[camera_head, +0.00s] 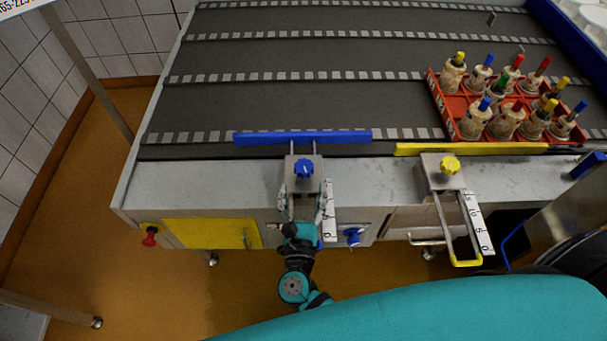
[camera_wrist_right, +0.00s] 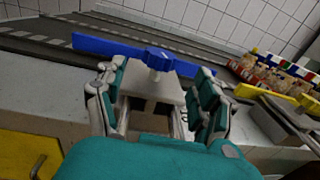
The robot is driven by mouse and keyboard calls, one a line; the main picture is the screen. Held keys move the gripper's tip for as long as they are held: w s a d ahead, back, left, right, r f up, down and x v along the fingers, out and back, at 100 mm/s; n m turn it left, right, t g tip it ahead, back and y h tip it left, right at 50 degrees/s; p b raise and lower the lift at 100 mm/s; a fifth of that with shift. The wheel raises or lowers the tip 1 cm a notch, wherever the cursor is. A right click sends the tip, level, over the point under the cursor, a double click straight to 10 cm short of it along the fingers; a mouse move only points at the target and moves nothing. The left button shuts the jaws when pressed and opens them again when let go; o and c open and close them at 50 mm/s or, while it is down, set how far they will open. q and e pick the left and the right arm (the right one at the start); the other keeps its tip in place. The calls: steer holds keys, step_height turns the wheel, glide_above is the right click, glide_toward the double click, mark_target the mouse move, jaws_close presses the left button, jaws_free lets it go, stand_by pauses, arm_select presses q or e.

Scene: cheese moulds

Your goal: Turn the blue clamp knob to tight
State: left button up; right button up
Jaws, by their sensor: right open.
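The blue clamp knob (camera_head: 303,168) sits on top of a grey clamp block at the machine's front ledge, behind a blue guide bar (camera_head: 345,136). In the wrist view the knob (camera_wrist_right: 158,58) stands upright on a short stem, with the blue bar (camera_wrist_right: 100,46) beyond it. My right gripper (camera_head: 304,193) is open and empty, just on the near side of the knob. In the wrist view my right gripper (camera_wrist_right: 155,88) has one finger on each side of the clamp block, the knob lying ahead between them. No contact with the knob shows. My left gripper is out of view.
A second clamp with a yellow knob (camera_head: 450,165) and yellow bar (camera_head: 470,148) stands to the right. A red crate (camera_head: 451,106) of moulds with coloured tops is on the belt. Another blue knob (camera_head: 352,236) is on the front panel. A ruler (camera_head: 329,212) lies beside my gripper.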

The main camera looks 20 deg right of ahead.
steer(key=shift+v, duration=2.2)
